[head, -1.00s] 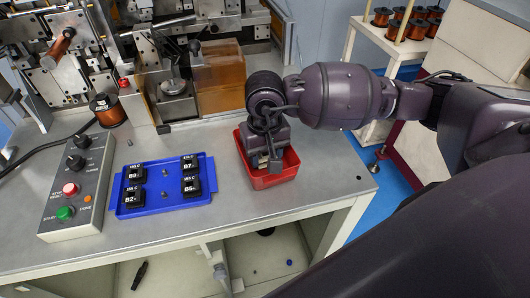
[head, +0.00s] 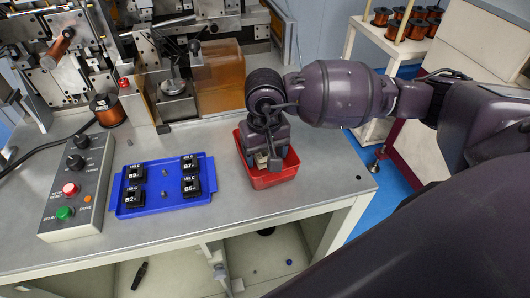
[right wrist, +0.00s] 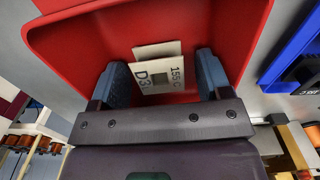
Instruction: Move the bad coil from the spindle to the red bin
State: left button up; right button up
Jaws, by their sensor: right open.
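My right gripper (head: 264,160) points down into the red bin (head: 272,180) on the bench; it also shows in the right wrist view (right wrist: 162,82). Its two blue-grey fingers are apart. A cream coil (right wrist: 158,70), marked "155 C" and "D3", is between and beyond the fingertips inside the bin, with a gap on each side. In the head view, only a small pale part of it shows under the gripper. The winding machine (head: 172,70) stands at the back left; I cannot make out a coil on it. My left gripper is out of view.
A blue tray (head: 162,206) with several black labelled coils lies left of the bin. A grey control box (head: 78,185) with red and green buttons is further left. A copper spool (head: 108,109) stands by the machine. Bench between tray and bin is clear.

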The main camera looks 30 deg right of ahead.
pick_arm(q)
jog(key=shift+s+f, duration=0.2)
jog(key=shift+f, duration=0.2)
pick_arm(e)
notch_tip(320, 180, up, 12)
jog(key=shift+f, duration=0.15)
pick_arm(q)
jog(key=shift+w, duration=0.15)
